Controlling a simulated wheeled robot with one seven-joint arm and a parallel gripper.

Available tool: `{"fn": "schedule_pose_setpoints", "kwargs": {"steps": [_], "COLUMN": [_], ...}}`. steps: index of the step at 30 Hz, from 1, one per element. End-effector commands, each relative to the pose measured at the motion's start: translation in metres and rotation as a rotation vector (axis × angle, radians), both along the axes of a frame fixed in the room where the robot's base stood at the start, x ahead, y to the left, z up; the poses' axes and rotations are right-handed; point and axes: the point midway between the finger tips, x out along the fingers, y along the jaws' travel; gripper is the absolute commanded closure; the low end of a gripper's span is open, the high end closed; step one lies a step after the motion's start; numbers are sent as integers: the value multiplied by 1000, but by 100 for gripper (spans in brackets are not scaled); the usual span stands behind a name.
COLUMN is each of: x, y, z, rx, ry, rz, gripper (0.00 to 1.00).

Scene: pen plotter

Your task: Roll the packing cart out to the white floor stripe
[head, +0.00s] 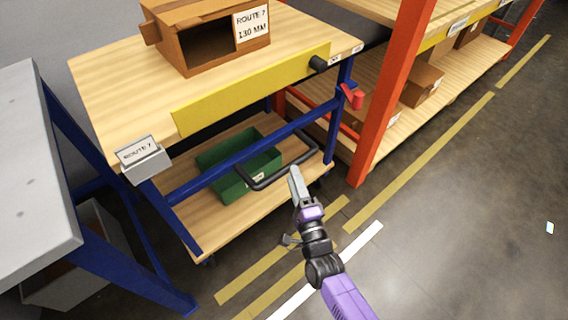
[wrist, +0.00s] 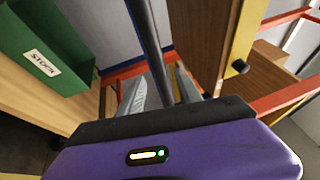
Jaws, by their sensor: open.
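The packing cart (head: 110,88) has a wooden top, a yellow front strip, a blue frame and a lower wooden shelf. Its black loop handle (head: 270,181) sticks out at the front, above the lower shelf. My gripper (head: 294,173) is at the handle's front bar. In the wrist view my gripper (wrist: 158,84) is open, with the black handle bar (wrist: 146,30) running between its two grey fingers; contact cannot be told. The white floor stripe (head: 368,241) lies on the floor in front of the cart, partly hidden by my arm.
An open cardboard box (head: 190,52) stands on the cart top and a green bin (head: 225,188) on its lower shelf. An orange-post rack (head: 385,110) stands close at the right. A grey-topped table (head: 35,150) is at the left.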

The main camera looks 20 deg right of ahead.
Motion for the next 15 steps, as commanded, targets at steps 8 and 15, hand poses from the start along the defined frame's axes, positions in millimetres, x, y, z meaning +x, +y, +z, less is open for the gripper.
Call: {"fn": "schedule_pose_setpoints", "kwargs": {"steps": [8, 15], "x": [39, 66], "y": [-4, -6], "z": [8, 12], "rx": [0, -2], "ry": [-2, -1], "rz": [0, 0], "gripper": [59, 59]}}
